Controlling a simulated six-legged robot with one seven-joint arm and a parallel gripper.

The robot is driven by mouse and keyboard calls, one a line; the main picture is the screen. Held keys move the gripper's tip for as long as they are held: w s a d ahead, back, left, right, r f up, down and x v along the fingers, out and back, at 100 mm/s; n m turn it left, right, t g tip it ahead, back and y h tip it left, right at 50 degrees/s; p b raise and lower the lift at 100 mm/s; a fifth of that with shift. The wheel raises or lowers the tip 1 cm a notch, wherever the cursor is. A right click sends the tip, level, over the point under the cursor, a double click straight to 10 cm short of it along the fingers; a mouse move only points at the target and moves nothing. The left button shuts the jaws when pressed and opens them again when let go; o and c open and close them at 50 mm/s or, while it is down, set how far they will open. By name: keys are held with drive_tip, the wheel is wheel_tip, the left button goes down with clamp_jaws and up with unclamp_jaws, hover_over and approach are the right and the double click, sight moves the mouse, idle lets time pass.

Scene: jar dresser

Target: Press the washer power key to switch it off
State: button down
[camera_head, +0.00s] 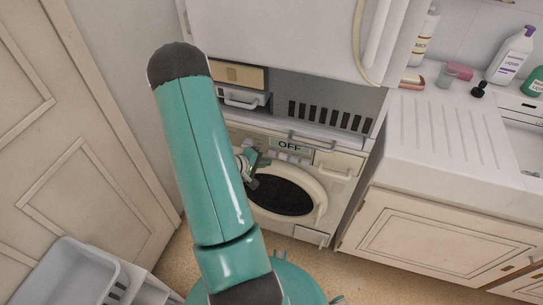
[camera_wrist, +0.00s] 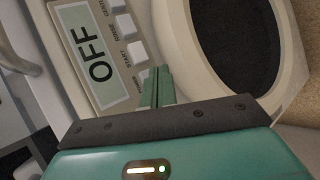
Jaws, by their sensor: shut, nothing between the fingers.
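The white front-loading washer (camera_head: 341,166) stands under a counter, its round dark door (camera_head: 281,196) shut. Its display (camera_head: 289,146) reads OFF, and the display also shows large and sideways in the wrist view (camera_wrist: 82,50). Beside the display is a column of white keys (camera_wrist: 136,52) with small labels, one reading START. Contact cannot be told. In the head view my gripper (camera_head: 259,163) is just below the display.
A white cabinet (camera_head: 280,38) hangs above the washer. To the right is a sink counter (camera_head: 430,135) with bottles. A door (camera_head: 75,120) is at left, with a white basin (camera_head: 62,275) below it. Some floor (camera_head: 305,257) is clear before the washer.

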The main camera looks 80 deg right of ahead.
drive_tip(key=shift+w+a, duration=0.15)
drive_tip(key=shift+a, duration=2)
